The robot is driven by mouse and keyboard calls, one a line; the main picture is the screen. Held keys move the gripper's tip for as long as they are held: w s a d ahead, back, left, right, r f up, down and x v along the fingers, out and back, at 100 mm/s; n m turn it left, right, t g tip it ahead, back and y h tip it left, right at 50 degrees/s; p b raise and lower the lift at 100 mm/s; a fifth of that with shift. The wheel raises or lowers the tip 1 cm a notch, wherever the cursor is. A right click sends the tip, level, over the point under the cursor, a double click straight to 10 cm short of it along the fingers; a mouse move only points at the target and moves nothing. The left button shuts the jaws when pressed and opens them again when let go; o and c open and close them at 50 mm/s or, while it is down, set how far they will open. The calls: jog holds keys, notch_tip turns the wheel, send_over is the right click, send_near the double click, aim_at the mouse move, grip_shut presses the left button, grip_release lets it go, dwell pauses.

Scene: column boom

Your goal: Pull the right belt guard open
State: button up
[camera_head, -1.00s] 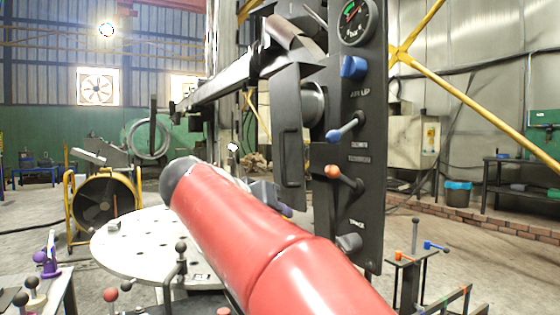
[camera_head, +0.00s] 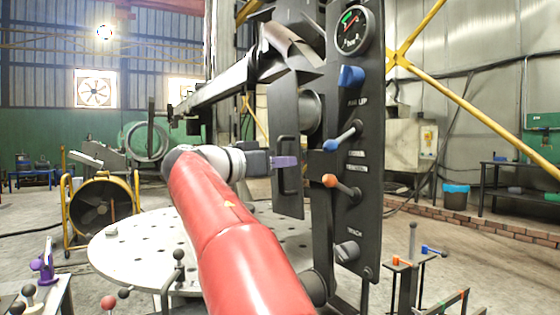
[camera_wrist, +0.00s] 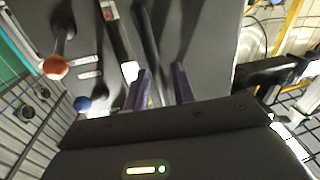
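The right belt guard (camera_head: 284,112) is a dark flat panel beside the control panel, with a dark upright bar handle (camera_head: 288,183) on its face. In the wrist view the guard (camera_wrist: 208,40) fills the upper middle, and the handle bar (camera_wrist: 150,45) runs down toward my fingers. My gripper (camera_head: 286,162) has purple fingers and is at the handle in the head view. In the wrist view my gripper (camera_wrist: 163,88) has its fingers apart, with the bar's lower end between them. Whether a finger touches the bar is unclear. The guard's hinge is not clear to see.
A boom (camera_head: 225,85) runs above my arm. A round perforated table (camera_head: 120,245) lies below.

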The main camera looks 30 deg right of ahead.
jog(key=shift+d, duration=0.1)
grip_shut()
dwell(0.4)
